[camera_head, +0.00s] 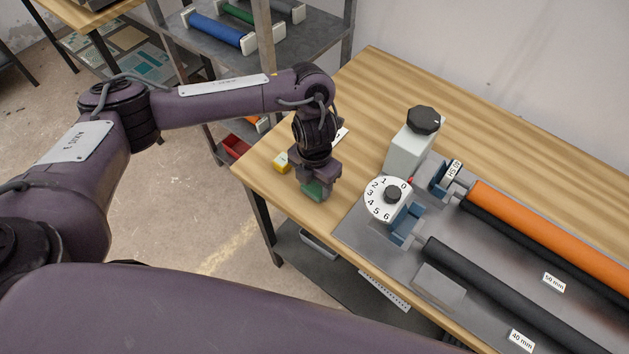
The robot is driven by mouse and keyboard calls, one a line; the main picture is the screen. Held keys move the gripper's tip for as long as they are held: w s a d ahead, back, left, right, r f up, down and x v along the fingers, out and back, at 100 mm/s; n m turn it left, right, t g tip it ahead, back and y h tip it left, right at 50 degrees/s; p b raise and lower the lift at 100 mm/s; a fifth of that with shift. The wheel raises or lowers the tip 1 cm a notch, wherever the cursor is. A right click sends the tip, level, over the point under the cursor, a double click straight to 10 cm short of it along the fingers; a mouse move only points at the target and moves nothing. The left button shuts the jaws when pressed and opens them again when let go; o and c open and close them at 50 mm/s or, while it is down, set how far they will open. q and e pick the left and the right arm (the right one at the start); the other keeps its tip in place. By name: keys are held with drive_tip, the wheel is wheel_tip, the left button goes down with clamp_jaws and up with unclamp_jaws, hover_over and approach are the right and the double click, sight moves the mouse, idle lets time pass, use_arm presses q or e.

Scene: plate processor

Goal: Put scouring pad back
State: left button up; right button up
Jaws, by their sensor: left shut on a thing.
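My left gripper (313,180) points down over the left end of the wooden table. It is shut on the green scouring pad (315,191), which shows below the fingers. The pad is at or just above the table top; I cannot tell whether it touches. My arm and gripper hide part of the table behind them. My right gripper does not show.
The plate processor (350,232), with dial (388,200) and rollers, stands right. A metal shelf (320,38) with colored rollers stands behind left. The table's back is clear.

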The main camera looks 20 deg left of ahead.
sight(315, 186)
use_arm(q)
drive_tip(key=shift+f, duration=0.15)
drive_tip(key=o, duration=0.9)
drive_tip(key=shift+o, duration=0.2)
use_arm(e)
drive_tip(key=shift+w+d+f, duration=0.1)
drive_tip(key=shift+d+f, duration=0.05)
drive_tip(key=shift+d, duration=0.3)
use_arm(q)
drive_tip(key=shift+r, duration=0.45)
wheel_tip(315, 186, up, 12)
drive_tip(key=shift+f+p, duration=0.2)
drive_tip(key=shift+p, duration=0.25)
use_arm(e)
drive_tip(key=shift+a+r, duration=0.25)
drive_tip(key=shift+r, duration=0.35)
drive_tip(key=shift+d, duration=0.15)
